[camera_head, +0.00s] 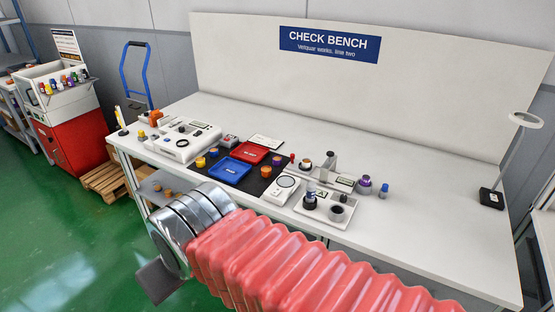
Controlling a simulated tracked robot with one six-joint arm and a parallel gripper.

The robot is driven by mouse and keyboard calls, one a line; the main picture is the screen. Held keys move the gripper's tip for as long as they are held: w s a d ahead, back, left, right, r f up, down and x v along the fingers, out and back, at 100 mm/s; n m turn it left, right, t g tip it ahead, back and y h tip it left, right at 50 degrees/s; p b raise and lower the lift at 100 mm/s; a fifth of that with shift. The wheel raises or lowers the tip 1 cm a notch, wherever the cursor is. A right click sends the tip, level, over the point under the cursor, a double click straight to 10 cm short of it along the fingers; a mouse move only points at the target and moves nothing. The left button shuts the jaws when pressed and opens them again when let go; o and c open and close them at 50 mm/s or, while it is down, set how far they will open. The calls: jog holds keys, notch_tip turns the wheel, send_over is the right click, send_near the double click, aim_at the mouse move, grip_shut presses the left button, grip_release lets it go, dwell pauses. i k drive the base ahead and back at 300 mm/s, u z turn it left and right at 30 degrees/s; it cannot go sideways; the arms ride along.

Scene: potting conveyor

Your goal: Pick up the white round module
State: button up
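I cannot clearly single out a white round module at this size. A white block with a round disc on top (286,182) sits mid-bench, right of the black mat. A small module with a pale top and dark lower part (309,196) stands on a white fixture (318,207) beside it. My gripper (157,281) is at the lower left, in front of the bench and well apart from these things. A dark finger plate shows below my silver wrist. Whether the gripper is open or holds anything cannot be told.
A red tray (249,153) and a blue tray (230,171) lie on the black mat (262,184) with small coloured modules around. A white machine (184,142) stands at left, a lamp (492,197) at right. The bench (425,205) is clear toward the right.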

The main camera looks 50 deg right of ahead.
aim_at(306, 163)
jog(key=u, duration=0.05)
jog(key=i, duration=1.2)
jog(key=z, duration=0.15)
